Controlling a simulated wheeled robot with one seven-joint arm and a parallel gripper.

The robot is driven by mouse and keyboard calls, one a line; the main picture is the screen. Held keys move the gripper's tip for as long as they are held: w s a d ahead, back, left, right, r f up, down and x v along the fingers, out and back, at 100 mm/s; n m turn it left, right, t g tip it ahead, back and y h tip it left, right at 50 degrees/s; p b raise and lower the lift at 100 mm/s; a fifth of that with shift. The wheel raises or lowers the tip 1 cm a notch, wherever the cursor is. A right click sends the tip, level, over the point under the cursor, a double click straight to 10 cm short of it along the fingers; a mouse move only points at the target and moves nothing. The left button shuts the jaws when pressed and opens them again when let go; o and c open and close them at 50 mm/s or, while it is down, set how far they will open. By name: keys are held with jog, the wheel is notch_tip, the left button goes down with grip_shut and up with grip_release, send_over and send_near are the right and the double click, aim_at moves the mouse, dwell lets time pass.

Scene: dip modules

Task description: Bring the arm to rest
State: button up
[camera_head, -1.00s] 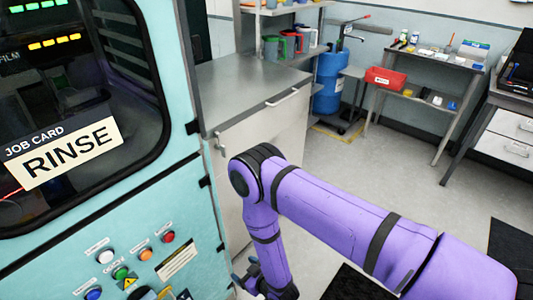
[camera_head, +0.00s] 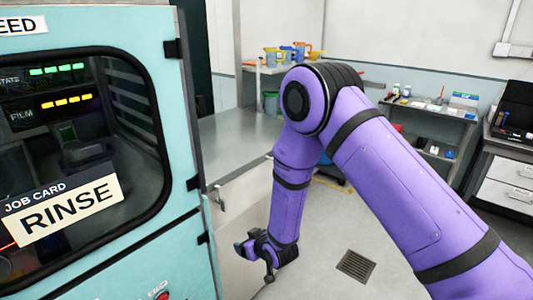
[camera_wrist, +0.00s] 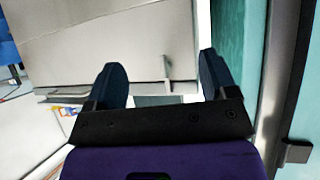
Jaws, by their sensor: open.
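My purple arm is bent at the elbow in the head view, its forearm hanging down in front of the grey cabinet. My gripper (camera_head: 262,252) is at its lower end, beside the teal machine (camera_head: 190,115). In the wrist view my gripper (camera_wrist: 163,85) has its two dark fingers wide apart with nothing between them. The cabinet front (camera_wrist: 100,45) and a handle lie beyond the fingers. The teal machine's edge is close on the right there.
The machine window carries a job card reading RINSE (camera_head: 62,207). The steel counter (camera_head: 235,140) stands behind my arm. A small bench (camera_head: 432,112) with bottles and a drawer unit (camera_head: 507,185) stand at the back right. Floor with a drain grate (camera_head: 356,265) is clear.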

jog(key=w+d+r+m+h, duration=0.1)
jog(key=w+d+r, duration=0.1)
jog(key=d+r, duration=0.5)
jog(key=w+d+r+m+h, duration=0.1)
jog(key=d+r, duration=0.1)
jog(key=r, duration=0.9)
jog(key=s+d+r+m+g+h, duration=0.1)
jog(key=s+d+r, duration=0.2)
jog(key=d+r, duration=0.35)
jog(key=s+d+r+m+h, duration=0.1)
jog(key=s+d+r, duration=0.2)
jog(key=d+r, duration=0.35)
jog(key=s+d+r+m+g+h, duration=0.1)
jog(key=s+d+r+m+h, duration=0.1)
jog(key=s+d+r, duration=0.8)
jog(key=s+d+r+m+g, duration=0.1)
jog(key=s+d, duration=0.1)
jog(key=s, duration=0.7)
jog(key=s+d+r, duration=0.1)
jog(key=s+r, duration=0.1)
jog(key=s, duration=0.7)
jog(key=shift+s+d+r+m+g+h, duration=0.2)
jog(key=shift+d+r+m+g+h, duration=0.05)
jog(key=shift+d+m+g+h, duration=0.15)
jog(key=shift+c, duration=0.3)
